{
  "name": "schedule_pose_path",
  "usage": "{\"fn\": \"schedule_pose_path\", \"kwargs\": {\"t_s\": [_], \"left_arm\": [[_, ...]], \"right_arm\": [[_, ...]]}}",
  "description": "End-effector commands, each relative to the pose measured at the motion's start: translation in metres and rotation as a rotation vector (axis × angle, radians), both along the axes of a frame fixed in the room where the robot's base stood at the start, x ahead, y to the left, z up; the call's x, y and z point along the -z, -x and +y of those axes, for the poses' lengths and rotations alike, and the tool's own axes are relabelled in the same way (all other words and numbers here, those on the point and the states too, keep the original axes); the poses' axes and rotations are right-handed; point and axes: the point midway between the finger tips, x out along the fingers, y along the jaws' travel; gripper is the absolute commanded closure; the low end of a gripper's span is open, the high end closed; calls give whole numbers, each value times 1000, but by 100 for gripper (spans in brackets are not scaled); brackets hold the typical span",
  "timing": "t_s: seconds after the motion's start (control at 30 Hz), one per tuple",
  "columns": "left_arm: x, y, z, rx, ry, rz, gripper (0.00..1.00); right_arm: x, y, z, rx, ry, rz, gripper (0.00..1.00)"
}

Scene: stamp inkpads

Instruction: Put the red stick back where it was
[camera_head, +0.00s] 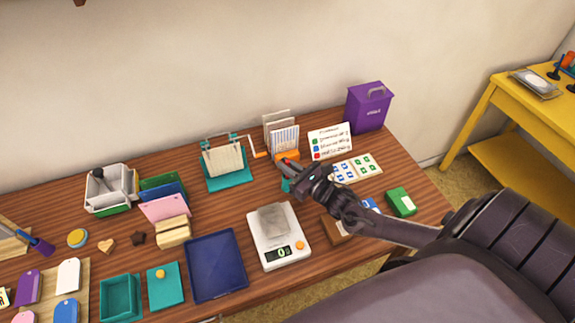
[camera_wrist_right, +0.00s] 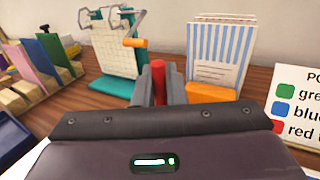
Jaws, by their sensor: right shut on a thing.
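The red stick (camera_wrist_right: 160,78) stands between the fingers of my right gripper (camera_wrist_right: 157,88) in the right wrist view. My right gripper (camera_head: 284,166) is shut on it, over the back middle of the table, in front of the orange card holder (camera_wrist_right: 213,94). The stick's lower end is hidden by my gripper. A small teal thing (camera_head: 286,185) shows just below my gripper; I cannot tell whether the stick touches it. My left gripper is not in view.
A teal calendar stand (camera_head: 228,184) is left of my right gripper. A sign (camera_head: 330,141), a stamp card (camera_head: 366,167) and a purple bin (camera_head: 369,106) are to its right. A white scale (camera_head: 278,236) and a green inkpad (camera_head: 401,202) are nearer the front.

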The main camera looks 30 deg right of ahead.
Motion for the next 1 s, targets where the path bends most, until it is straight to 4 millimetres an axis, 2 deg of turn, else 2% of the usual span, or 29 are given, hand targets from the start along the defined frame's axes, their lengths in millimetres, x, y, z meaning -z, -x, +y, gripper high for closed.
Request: {"fn": "schedule_pose_path", "kwargs": {"t_s": [0.03, 0.2, 0.57, 0.73, 1.0], "left_arm": [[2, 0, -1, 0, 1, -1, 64], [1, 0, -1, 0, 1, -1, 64], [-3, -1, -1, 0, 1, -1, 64], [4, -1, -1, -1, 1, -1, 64], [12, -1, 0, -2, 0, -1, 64]], "right_arm": [[2, 0, 0, 0, 0, 0, 88], [1, 0, 0, 0, 0, 0, 67], [-3, 1, 0, 0, 0, 1, 67], [1, 26, -6, -2, 2, 5, 67], [1, 80, -19, -2, 2, 5, 67]]}}
